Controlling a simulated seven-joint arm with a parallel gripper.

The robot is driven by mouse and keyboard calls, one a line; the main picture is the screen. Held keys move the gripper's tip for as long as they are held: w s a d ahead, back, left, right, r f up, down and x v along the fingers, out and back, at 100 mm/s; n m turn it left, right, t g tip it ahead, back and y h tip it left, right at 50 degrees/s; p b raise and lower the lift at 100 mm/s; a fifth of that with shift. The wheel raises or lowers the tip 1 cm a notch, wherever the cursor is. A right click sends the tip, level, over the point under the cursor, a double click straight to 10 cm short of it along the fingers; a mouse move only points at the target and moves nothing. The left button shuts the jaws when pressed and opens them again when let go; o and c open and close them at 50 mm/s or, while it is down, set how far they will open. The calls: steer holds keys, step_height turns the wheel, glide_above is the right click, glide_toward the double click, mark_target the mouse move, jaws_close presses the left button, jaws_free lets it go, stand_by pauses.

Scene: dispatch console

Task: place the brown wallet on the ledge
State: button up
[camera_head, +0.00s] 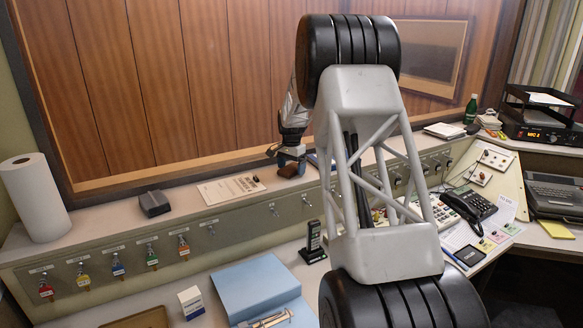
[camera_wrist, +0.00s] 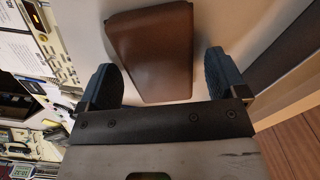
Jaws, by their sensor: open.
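The brown wallet (camera_wrist: 150,50) lies between the two blue-padded fingers of my gripper (camera_wrist: 160,72) in the wrist view, with a gap on each side. My gripper is open. In the head view my gripper (camera_head: 289,156) is low over the back ledge (camera_head: 108,216), and a small part of the wallet (camera_head: 288,170) shows brown at the fingers. The wallet appears to rest on the pale ledge (camera_wrist: 198,22); its exact contact is partly hidden by the gripper.
On the ledge, a printed sheet (camera_head: 231,188) and a dark box (camera_head: 154,203) lie left of my gripper, and a paper roll (camera_head: 36,197) stands far left. Wood panelling (camera_head: 155,80) rises behind. A key panel (camera_head: 150,251) with several hanging keys is below.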

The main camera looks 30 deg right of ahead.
mark_target(291, 167)
step_height(291, 167, up, 12)
stand_by(0.9)
steer(key=shift+r, duration=0.1)
stand_by(0.3)
steer(key=shift+a, duration=0.1)
steer(key=s+a+r+n+t, duration=0.1)
steer(key=s+a+r+n, duration=0.25)
steer(key=s+a, duration=0.85)
steer(key=s+a+r+n, duration=0.3)
steer(key=s+a+r, duration=0.2)
steer(key=s+a, duration=0.65)
steer(key=s+a+f+n, duration=0.2)
steer(key=s+a+f, duration=0.1)
steer(key=s, duration=0.8)
steer(key=s+a+f+n+t, duration=0.1)
steer(key=s+a+f+n, duration=0.1)
steer(key=s, duration=0.9)
steer(key=s+a+f+n, duration=0.2)
steer(key=s+a+f, duration=0.2)
steer(key=s, duration=0.8)
steer(key=shift+f+n+t, duration=0.3)
steer(key=shift+f+n, duration=0.05)
steer(key=shift+f, duration=0.05)
